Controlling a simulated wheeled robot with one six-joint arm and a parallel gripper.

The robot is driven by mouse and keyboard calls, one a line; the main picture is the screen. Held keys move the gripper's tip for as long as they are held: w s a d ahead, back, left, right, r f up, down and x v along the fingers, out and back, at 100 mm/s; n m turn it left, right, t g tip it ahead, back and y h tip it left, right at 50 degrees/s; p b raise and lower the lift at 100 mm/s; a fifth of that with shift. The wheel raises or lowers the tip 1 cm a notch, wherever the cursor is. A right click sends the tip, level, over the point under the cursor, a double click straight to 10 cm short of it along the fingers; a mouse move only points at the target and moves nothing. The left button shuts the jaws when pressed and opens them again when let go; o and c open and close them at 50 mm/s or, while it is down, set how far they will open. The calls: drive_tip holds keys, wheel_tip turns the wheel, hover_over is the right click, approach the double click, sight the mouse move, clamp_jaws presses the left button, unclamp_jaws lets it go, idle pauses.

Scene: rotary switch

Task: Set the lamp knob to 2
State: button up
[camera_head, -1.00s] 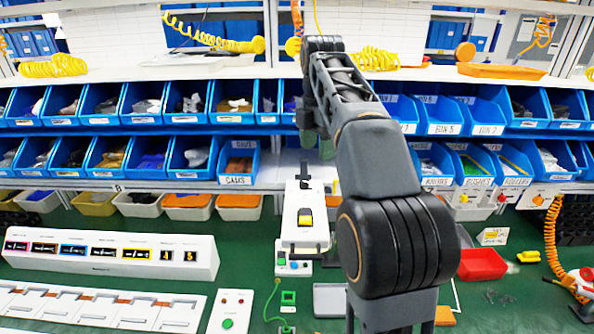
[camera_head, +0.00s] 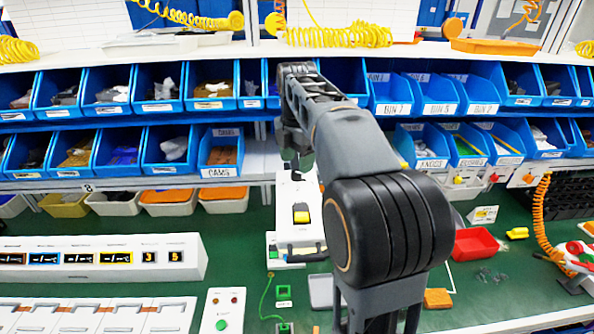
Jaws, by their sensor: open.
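My gripper (camera_head: 296,163) is small and dark in the head view, partly hidden behind my own arm. It is over the back end of a white box-shaped unit (camera_head: 299,232) with a yellow part (camera_head: 301,212) on its top. The jaws are open, and I see nothing held in them. I cannot make out a knob marked as the lamp knob, nor its setting. Small white panels with coloured knobs, one yellow (camera_head: 460,180) and one orange (camera_head: 529,178), are along the shelf edge at the right. Their markings are too small to read.
Blue bins (camera_head: 221,155) fill the shelves behind. A white display console (camera_head: 100,262) stands at the left on the green bench (camera_head: 375,300). A control panel with a green button (camera_head: 221,325) is at the front. A red tray (camera_head: 474,243) is at the right.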

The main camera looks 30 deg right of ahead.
sight(297, 172)
drive_tip(key=shift+f, duration=1.7)
drive_tip(key=shift+s, duration=0.1)
drive_tip(key=c, duration=0.9)
